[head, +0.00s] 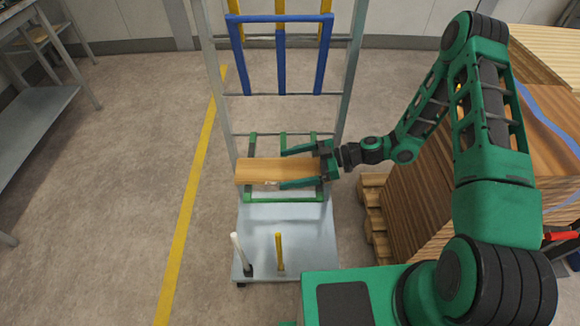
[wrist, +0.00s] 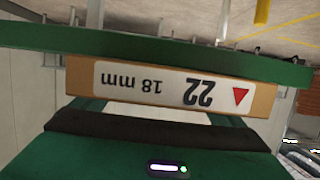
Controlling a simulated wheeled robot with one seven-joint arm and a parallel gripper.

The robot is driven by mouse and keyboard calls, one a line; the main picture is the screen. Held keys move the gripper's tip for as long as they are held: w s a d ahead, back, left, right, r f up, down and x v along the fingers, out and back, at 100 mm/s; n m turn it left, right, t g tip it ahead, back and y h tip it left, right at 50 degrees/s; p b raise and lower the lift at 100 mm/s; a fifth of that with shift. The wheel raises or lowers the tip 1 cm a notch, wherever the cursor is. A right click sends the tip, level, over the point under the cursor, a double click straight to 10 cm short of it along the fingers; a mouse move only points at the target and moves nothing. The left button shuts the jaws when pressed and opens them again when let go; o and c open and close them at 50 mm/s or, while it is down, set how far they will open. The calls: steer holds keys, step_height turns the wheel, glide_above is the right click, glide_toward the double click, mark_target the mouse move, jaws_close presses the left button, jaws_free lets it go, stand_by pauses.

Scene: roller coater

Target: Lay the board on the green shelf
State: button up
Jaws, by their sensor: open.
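The wooden board (head: 258,171) lies across the green shelf (head: 262,198), whose bars show behind and in front of it. In the wrist view, which looks upside down, the end of the board (wrist: 255,98) carries a white label with "22", "18 mm" and a red triangle. My gripper (head: 283,169) is open at the board's right end, with one finger on the far side and one on the near side. Contact of the fingers with the board is unclear.
The rack's blue shelf (head: 282,18) and yellow parts are above. A white post (head: 241,253) and a yellow post (head: 279,251) stand on the rack's grey base (head: 300,230). Stacked wood (head: 410,200) stands close on the right.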

mark_target(316, 169)
steer(key=v, duration=0.7)
steer(key=shift+d+r, duration=0.15)
steer(key=shift+d, duration=0.1)
steer(key=shift+s+d+r+g+h, duration=0.1)
steer(key=shift+d+r+g+h, duration=0.2)
steer(key=shift+d+h, duration=0.1)
steer(key=s+d+r+m+h, duration=0.5)
steer(key=d+r+m, duration=0.15)
steer(key=d, duration=0.35)
steer(key=s+d+r+m+h, duration=0.5)
steer(key=d+r, duration=0.3)
steer(key=d, duration=0.3)
steer(key=s+d+r+m+h, duration=0.1)
steer(key=s+d+r+m, duration=0.3)
steer(key=s, duration=0.5)
steer(key=s+d+r+m+h, duration=0.2)
steer(key=s+d+r+m, duration=0.2)
steer(key=s+r+m, duration=0.3)
steer(key=shift+s+d+m+h, duration=0.15)
steer(key=shift+s+m+h, duration=0.15)
steer(key=shift+s+m, duration=0.6)
steer(key=shift+s, duration=0.1)
